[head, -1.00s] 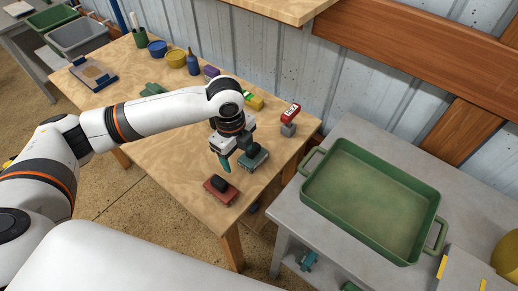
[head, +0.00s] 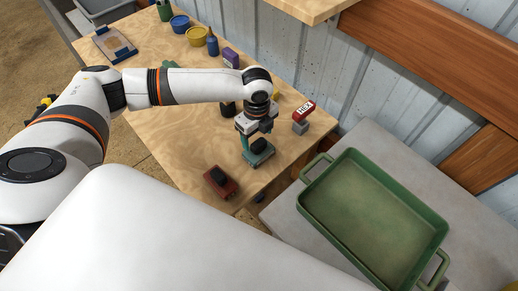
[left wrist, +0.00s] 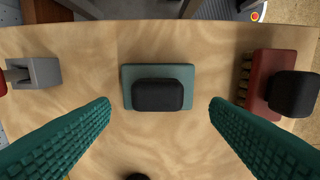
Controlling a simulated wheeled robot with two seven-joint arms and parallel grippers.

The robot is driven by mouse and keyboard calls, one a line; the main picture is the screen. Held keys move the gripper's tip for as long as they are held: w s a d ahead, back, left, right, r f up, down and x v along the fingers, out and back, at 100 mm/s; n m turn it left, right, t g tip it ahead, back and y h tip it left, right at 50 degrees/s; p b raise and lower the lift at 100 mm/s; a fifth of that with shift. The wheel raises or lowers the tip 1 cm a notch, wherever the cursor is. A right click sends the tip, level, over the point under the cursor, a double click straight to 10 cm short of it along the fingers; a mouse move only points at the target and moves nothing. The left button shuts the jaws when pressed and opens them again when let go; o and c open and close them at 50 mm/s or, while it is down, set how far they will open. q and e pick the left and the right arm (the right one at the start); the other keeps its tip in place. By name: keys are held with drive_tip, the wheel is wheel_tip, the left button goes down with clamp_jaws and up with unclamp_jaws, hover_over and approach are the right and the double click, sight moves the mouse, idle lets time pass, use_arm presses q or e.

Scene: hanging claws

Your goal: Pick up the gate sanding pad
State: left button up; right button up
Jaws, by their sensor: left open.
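A teal flat pad with a black block handle, which looks like the sanding pad (head: 264,156), lies on the wooden table below my left gripper. In the left wrist view the pad (left wrist: 128,76) is centred ahead of the fingers, its handle (left wrist: 158,95) facing the camera. My left gripper (head: 257,140) is open and empty, with its teal ribbed fingers spread on either side of the pad. In the left wrist view the fingertips (left wrist: 160,102) stand apart from it. The arm partly covers the pad from the head. My right gripper is not in view.
A red bristled block with a black knob (head: 221,181) lies nearby at the table's front edge. A green tray (head: 325,222) sits on the grey table. Pots and a bottle stand farther back.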

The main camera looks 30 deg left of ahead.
sight(259, 143)
use_arm(q)
drive_tip(key=f, duration=0.2)
drive_tip(key=f+p, duration=0.1)
drive_tip(key=shift+d+f, duration=0.2)
drive_tip(key=shift+f, duration=0.6)
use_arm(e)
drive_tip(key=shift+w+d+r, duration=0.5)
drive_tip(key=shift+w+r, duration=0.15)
